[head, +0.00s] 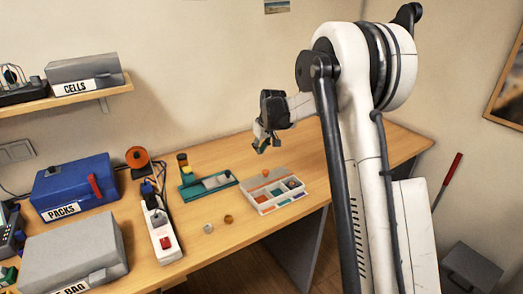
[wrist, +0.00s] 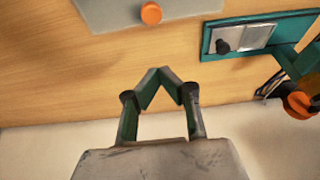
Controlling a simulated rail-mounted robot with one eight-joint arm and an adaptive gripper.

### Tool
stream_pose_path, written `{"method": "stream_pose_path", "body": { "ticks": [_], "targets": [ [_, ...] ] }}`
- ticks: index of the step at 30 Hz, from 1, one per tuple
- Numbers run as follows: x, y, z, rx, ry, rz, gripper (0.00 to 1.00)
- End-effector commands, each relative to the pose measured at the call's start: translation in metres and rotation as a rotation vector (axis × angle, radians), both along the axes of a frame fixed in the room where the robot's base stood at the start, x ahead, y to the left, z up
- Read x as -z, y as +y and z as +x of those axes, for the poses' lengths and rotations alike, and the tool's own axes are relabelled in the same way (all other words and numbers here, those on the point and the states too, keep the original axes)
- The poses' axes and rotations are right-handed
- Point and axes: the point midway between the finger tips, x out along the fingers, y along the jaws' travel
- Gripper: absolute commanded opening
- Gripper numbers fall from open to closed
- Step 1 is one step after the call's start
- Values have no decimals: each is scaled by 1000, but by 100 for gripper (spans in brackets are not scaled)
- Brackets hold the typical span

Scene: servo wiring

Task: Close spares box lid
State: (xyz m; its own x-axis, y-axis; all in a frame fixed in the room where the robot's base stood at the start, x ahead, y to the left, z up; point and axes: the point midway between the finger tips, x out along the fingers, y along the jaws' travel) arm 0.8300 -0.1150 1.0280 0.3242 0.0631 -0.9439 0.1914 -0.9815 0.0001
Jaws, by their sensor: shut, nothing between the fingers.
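The spares box appears to be the pale compartment tray (head: 285,199) on the table, right of centre in the head view. Its front compartments are open, with small coloured parts inside. A flat grey panel, which looks like the lid, covers its back part and bears an orange knob (head: 265,172). In the wrist view the grey panel (wrist: 108,14) and orange knob (wrist: 151,13) show at the top edge. My gripper (head: 262,147) hangs above and behind the box, apart from it. In the wrist view my gripper (wrist: 153,76) is shut and empty, with its tips below the knob.
A teal tray with a grey plate (head: 217,181) lies left of the box. A power strip (head: 158,225), a blue PACKS case (head: 73,186) and a grey case (head: 75,250) stand further left. Two small round pieces (head: 228,218) lie in front. The table right of the box is clear.

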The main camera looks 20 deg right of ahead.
Motion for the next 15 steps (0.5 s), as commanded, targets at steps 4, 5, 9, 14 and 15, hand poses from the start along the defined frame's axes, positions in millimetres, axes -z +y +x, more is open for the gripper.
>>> {"method": "stream_pose_path", "body": {
  "ticks": [4, 5, 9, 14, 15],
  "targets": [
    [25, 2, 9, 0, 0, 0, 0],
    [29, 2, 11, 0, 0, 0, 0],
    [49, 3, 17, 0, 0, 0, 0],
    [68, 5, 24, 1, 0, 0, 0],
    [69, 4, 20, 2, 0, 0, 0]
  ]
}}
